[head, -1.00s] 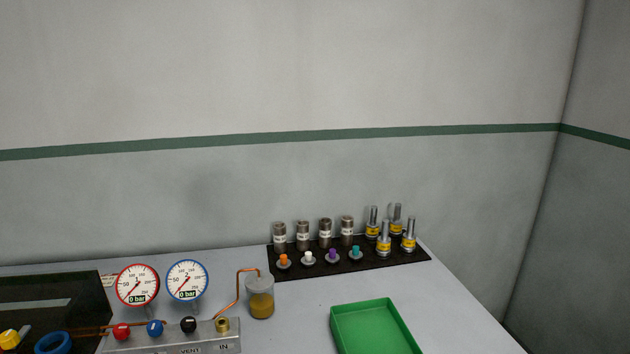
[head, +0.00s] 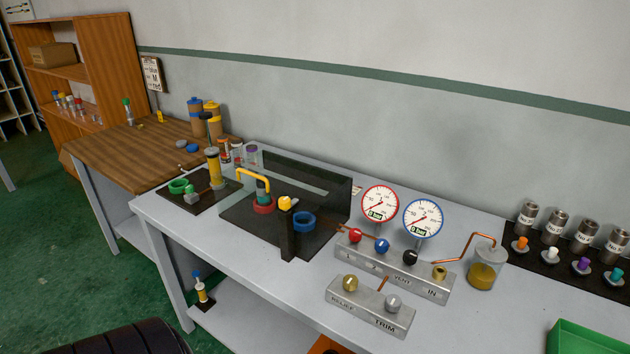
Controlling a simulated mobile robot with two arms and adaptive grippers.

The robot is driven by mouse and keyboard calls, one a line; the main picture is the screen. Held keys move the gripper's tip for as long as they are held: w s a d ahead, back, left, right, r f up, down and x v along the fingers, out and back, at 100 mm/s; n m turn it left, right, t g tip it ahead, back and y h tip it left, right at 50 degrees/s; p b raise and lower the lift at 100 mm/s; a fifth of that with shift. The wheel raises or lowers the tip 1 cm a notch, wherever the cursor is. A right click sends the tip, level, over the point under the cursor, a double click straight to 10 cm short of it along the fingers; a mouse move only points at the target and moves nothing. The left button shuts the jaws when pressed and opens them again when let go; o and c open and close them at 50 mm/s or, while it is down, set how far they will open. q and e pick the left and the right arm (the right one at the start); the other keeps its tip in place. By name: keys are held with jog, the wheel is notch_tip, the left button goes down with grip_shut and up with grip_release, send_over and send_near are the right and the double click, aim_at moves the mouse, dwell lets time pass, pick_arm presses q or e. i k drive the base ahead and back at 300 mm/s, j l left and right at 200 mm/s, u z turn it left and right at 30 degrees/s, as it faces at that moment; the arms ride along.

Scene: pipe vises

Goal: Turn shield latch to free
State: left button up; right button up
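The dark, see-through shield (head: 325,185) stands on a black base plate (head: 240,212) on the grey bench. A yellow knob (head: 287,203) sits at the top of a black post (head: 289,240) at the plate's front; it looks like the shield latch, but its setting is too small to read. A yellow bent handle (head: 254,178), a red ring (head: 263,205) and a blue ring (head: 303,222) are beside it on the plate. Neither of my grippers shows in the head view.
Two gauges (head: 380,203) reading 0 bar stand behind a valve manifold (head: 395,270) right of the shield. A smaller relief and trim block (head: 370,305) lies in front. A hand pump (head: 214,170) is to the left. A green tray (head: 585,338) is at lower right.

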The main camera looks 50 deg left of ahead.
aim_at(285, 203)
jog(key=u, duration=1.65)
